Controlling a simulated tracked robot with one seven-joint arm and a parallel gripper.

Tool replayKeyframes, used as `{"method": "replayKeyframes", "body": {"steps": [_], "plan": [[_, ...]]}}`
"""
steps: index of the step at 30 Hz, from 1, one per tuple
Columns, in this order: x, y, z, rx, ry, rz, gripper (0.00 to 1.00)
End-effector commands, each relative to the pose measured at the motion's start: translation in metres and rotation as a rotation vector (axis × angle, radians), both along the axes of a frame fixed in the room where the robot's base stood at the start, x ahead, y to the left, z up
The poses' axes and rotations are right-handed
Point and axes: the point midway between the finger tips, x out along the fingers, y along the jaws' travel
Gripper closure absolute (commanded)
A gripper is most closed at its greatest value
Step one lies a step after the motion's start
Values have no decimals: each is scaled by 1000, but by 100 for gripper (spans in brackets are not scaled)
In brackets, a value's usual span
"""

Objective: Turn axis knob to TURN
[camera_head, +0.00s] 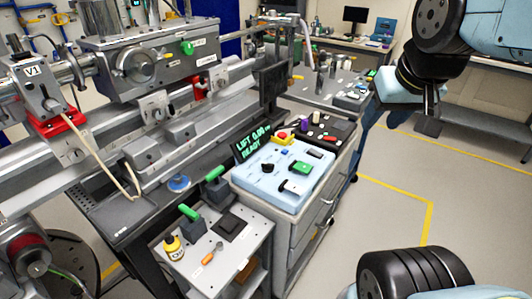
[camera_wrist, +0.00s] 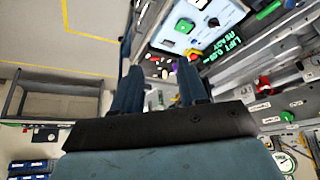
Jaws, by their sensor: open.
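The control panel (camera_head: 255,185) is a pale blue-white box on a grey cabinet, with a display (camera_head: 252,142) reading LIFT 0.00 READY. The labels are too small to read, so I cannot tell which is the axis knob. My gripper (camera_wrist: 160,68) is open and empty, its two dark fingers apart. The panel also shows beyond them in the wrist view (camera_wrist: 172,32). My gripper is apart from the panel, right of it in the head view.
Large beamline machinery (camera_head: 150,70) fills the left. A dark tray (camera_head: 325,130) with small items sits behind the panel. The floor at right is clear, with yellow lines (camera_head: 430,215).

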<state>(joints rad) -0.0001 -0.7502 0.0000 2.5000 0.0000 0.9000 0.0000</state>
Motion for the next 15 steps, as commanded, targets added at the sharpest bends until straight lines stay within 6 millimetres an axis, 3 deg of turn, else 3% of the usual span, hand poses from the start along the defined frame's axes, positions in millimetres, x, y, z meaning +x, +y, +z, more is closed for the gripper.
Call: {"method": "replayKeyframes", "body": {"steps": [8,11,15], "plan": [[12,4,1,14,22,-5,35],[29,16,0,34,53,-17,26],[62,29,-4,66,112,-42,26]]}}
